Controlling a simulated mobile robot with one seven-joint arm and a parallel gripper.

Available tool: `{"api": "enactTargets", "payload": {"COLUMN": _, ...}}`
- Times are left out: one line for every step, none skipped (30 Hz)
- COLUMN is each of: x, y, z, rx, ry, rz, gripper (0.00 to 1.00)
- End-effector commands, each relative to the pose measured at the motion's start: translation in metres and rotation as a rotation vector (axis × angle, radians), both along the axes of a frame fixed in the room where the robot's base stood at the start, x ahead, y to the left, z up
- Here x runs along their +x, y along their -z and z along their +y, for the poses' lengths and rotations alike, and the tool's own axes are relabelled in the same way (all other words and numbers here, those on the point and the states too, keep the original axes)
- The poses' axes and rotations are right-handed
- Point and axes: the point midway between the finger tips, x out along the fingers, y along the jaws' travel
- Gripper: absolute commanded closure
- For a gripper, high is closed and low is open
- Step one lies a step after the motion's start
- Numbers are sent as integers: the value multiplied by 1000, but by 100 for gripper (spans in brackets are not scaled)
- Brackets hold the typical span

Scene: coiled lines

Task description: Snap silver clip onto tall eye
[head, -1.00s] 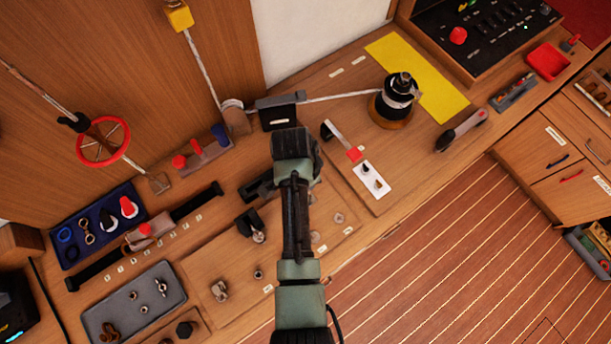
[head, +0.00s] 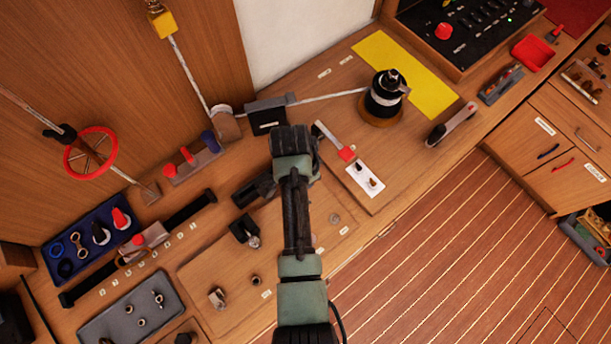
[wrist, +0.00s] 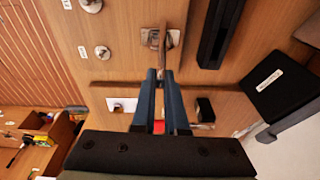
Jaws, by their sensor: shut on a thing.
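My gripper (wrist: 163,74) is in the middle of the wrist view, its two blue-grey fingers nearly together. A narrow metal piece, seemingly the silver clip (wrist: 163,59), sticks out between the fingertips. Just beyond it is a metal fitting on a small square plate (wrist: 148,38), seemingly the tall eye. The clip overlaps this fitting in the picture; I cannot tell whether they touch. In the head view my arm hides the fingers and clip. Other small metal fittings (wrist: 102,52) stand on the wooden board, one of them also visible in the head view (head: 257,281).
A long black bar (wrist: 215,35) and a black box (wrist: 280,90) lie right of the fingers in the wrist view. A red-handled lever (head: 346,154) and a winch drum (head: 385,98) are on the bench. A grey tray (head: 125,312) lies at lower left.

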Motion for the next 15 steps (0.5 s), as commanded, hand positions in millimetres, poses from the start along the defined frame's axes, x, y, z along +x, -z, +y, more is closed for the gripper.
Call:
{"api": "enactTargets", "payload": {"x": -2, "y": 2, "z": -2, "rx": -3, "ry": 3, "rz": 5, "gripper": 100}}
{"api": "enactTargets", "payload": {"x": -2, "y": 2, "z": -2, "rx": -3, "ry": 3, "rz": 5, "gripper": 100}}
{"api": "enactTargets", "payload": {"x": -1, "y": 2, "z": -3, "rx": -3, "ry": 3, "rz": 5, "gripper": 100}}
{"api": "enactTargets", "payload": {"x": -1, "y": 2, "z": -3, "rx": -3, "ry": 3, "rz": 5, "gripper": 100}}
{"api": "enactTargets", "payload": {"x": -1, "y": 1, "z": -3, "rx": -3, "ry": 4, "rz": 5, "gripper": 100}}
{"api": "enactTargets", "payload": {"x": 0, "y": 1, "z": -4, "rx": -3, "ry": 4, "rz": 5, "gripper": 100}}
{"api": "enactTargets", "payload": {"x": 0, "y": 0, "z": -5, "rx": -3, "ry": 4, "rz": 5, "gripper": 100}}
{"api": "enactTargets", "payload": {"x": 0, "y": 0, "z": -5, "rx": -3, "ry": 4, "rz": 5, "gripper": 100}}
{"api": "enactTargets", "payload": {"x": 1, "y": -1, "z": -6, "rx": -3, "ry": 4, "rz": 5, "gripper": 100}}
{"api": "enactTargets", "payload": {"x": 1, "y": -1, "z": -7, "rx": -2, "ry": 4, "rz": 4, "gripper": 100}}
{"api": "enactTargets", "payload": {"x": 2, "y": -1, "z": -7, "rx": -2, "ry": 4, "rz": 4, "gripper": 100}}
{"api": "enactTargets", "payload": {"x": 2, "y": -2, "z": -8, "rx": -3, "ry": 3, "rz": 4, "gripper": 100}}
{"api": "enactTargets", "payload": {"x": 3, "y": -3, "z": -8, "rx": -2, "ry": 3, "rz": 3, "gripper": 100}}
{"api": "enactTargets", "payload": {"x": 3, "y": -3, "z": -9, "rx": -2, "ry": 3, "rz": 3, "gripper": 100}}
{"api": "enactTargets", "payload": {"x": 4, "y": -4, "z": -9, "rx": -2, "ry": 3, "rz": 3, "gripper": 100}}
